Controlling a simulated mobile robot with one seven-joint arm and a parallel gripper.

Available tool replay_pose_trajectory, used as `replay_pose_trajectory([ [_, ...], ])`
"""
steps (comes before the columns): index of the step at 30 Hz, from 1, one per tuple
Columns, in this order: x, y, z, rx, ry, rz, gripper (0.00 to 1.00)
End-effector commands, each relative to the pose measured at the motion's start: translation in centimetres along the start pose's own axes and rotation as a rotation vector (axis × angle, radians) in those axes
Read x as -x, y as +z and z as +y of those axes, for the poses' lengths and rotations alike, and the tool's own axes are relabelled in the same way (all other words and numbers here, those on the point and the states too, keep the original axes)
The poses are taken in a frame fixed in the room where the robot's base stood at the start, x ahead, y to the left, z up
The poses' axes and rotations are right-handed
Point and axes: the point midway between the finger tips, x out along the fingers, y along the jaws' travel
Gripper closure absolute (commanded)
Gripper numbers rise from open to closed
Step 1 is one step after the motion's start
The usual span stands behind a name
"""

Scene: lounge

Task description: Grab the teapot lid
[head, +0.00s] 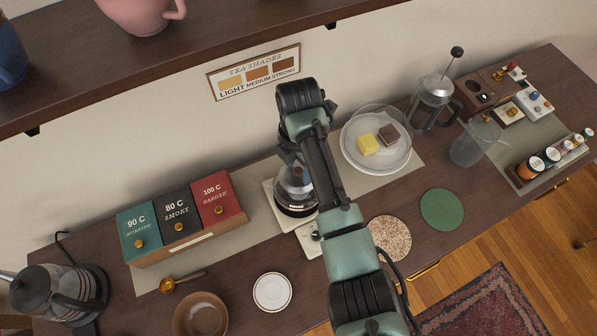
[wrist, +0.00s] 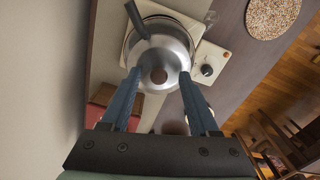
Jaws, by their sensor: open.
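The teapot (head: 293,197) stands on a pale hotplate (head: 310,240) on the counter, partly hidden behind my arm in the head view. In the wrist view, the teapot lid (wrist: 172,54) is a silvery dome with a round brown knob (wrist: 159,75). A dark handle (wrist: 136,18) sticks out at the upper left. My gripper (wrist: 160,77) is open, its two blue-grey fingers on either side of the knob in the picture. Nothing is held. I cannot tell how far the fingertips are above the lid.
The tea box (head: 185,220) stands left of the teapot. The plate with yellow and brown blocks (head: 350,156) and the French press (head: 434,98) are to the right. A speckled coaster (head: 390,238) lies at front right. The shelf (head: 230,25) overhangs the back.

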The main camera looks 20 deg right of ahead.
Motion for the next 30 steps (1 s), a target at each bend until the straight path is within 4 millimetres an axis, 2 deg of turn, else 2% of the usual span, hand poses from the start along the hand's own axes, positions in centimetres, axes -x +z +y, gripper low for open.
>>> replay_pose_trajectory([
  [2,0.0,0.0,0.0,0.0,0.0,0.0,0.39],
  [12,0.05,0.0,0.02,0.0,0.0,0.0,0.98],
  [30,0.32,-0.12,-0.07,0.0,0.002,-0.001,1.0],
])
